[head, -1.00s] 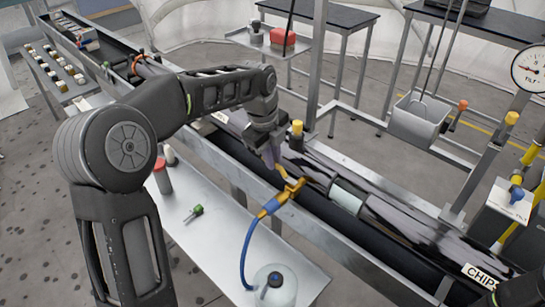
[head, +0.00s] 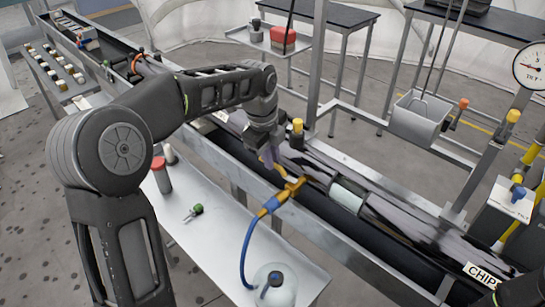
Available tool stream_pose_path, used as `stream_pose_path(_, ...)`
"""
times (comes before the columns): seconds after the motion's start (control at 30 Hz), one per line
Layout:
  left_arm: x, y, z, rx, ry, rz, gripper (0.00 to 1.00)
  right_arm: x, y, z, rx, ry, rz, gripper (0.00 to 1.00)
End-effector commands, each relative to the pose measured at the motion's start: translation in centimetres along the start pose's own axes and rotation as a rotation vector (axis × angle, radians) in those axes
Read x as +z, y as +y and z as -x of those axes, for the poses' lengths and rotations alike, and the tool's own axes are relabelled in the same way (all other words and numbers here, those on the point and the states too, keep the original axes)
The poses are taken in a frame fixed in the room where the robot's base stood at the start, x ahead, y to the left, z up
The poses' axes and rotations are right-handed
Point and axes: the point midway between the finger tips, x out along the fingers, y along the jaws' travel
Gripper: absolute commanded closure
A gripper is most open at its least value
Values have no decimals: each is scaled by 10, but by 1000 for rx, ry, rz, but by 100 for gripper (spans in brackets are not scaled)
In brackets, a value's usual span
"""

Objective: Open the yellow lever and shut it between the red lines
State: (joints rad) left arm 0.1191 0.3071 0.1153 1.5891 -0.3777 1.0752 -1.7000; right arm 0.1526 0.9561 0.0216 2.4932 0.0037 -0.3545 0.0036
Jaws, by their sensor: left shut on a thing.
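A yellow valve fitting (head: 291,188) sits at the front rail of the long trough, with a blue hose (head: 244,250) running from it down to a clear round jug (head: 273,290). My left gripper (head: 271,160) points down just above and left of this fitting. It is shut on what seems to be the yellow lever, which its fingers mostly hide. A round white gauge (head: 530,65) with a dark needle stands at the right edge. I cannot make out red lines clearly.
A yellow-topped post (head: 297,127) stands close behind my left gripper. The metal bench (head: 225,245) holds a red-capped container (head: 160,175) and a small green-headed item (head: 197,209). A metal bucket (head: 420,112) hangs behind the trough.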

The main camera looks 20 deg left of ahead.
Motion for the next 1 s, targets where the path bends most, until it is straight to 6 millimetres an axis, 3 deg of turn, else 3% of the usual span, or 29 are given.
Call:
stream_pose_path(0.3,-5,20,3,-3,-62,305,100,-2,4,-14,-5,4,3,63)
stream_pose_path(0.63,-5,22,5,-2,-67,332,100,-2,4,-14,-5,4,4,63)
stream_pose_path(0.67,-5,22,5,-2,-67,332,85,-2,4,-14,-5,4,3,63)
stream_pose_path(0.7,-5,22,5,-2,-67,332,82,-2,4,-14,-5,4,3,63)
stream_pose_path(0.9,-5,22,4,-2,-66,331,66,-2,4,-14,-5,4,3,63)
stream_pose_path(1.0,-5,22,4,-2,-66,331,66,-2,4,-14,-5,4,3,63)
